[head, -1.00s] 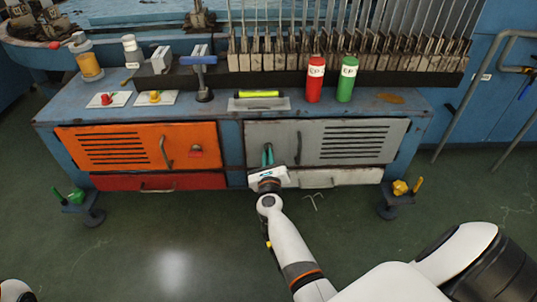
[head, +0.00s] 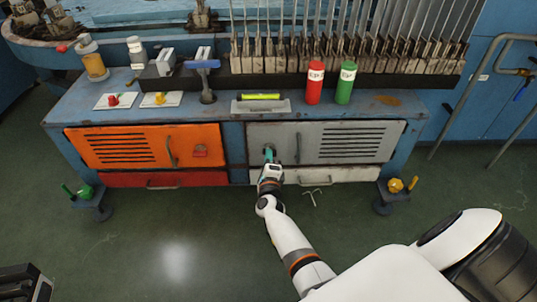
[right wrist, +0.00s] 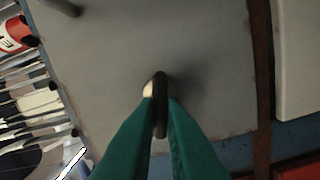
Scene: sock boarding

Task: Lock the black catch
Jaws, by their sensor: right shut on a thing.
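The black catch (right wrist: 160,106) is a small dark, rounded piece on the grey cabinet door (head: 360,142). My right gripper (head: 269,153) reaches the door's left part from below. The gripper is shut on the catch. In the head view the fingers hide the catch, so its turn cannot be read there.
A dark handle (head: 298,149) is just right of the gripper on the grey door. An orange door (head: 135,147) is to the left, with a white drawer (head: 345,175) below the grey door. Red and green cylinders stand on the bench top.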

